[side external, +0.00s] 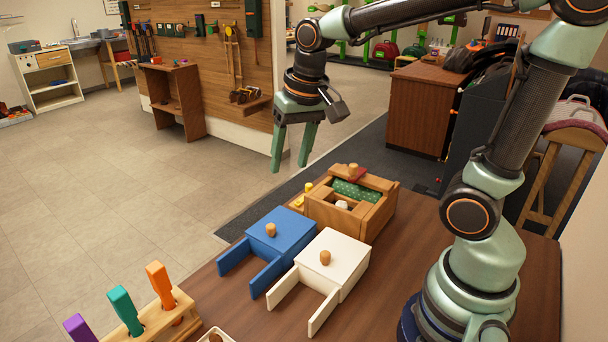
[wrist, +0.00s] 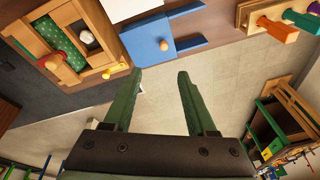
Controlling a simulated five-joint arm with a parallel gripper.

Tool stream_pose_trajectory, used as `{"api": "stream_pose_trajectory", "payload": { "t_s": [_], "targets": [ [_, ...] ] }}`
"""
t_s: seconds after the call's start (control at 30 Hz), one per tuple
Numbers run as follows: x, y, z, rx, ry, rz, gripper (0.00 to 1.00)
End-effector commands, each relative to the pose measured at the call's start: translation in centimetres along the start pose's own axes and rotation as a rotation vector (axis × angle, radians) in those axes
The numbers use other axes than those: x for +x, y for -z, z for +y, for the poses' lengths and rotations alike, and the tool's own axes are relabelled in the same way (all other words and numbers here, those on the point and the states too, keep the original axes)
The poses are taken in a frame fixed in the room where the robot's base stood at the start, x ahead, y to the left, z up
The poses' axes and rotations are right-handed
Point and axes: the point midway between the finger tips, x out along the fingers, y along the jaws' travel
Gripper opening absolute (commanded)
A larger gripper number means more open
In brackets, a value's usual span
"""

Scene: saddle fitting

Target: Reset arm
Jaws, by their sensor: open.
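My gripper (side external: 294,146) is raised above the far edge of the table, pointing down. Its two green fingers are apart with nothing between them. In the wrist view the open gripper (wrist: 160,90) has only floor between its fingers. The brown table (side external: 413,250) carries the objects below and nearer than my gripper. No object touches the fingers.
A blue saddle-shaped box (side external: 281,231) and a white one (side external: 335,258), each with a wooden knob, stand side by side. A wooden box (side external: 381,214) with green lining is behind them. A wooden rack (side external: 165,318) with coloured handles stands front left. Air around my gripper is clear.

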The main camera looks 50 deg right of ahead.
Motion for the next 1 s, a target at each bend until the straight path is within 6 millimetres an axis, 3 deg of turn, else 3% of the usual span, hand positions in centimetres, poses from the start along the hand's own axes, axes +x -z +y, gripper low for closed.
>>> {"api": "stream_pose_trajectory", "payload": {
  "t_s": [0.13,0.4,1.0],
  "targets": [
    [-1.6,-2.0,1.0,-0.159,0.034,0.102,0.57],
    [-2.3,-4.3,2.1,-0.368,0.051,0.229,0.57],
    [-2.3,-4.7,2.3,-0.409,0.051,0.253,0.57]
  ]
}}
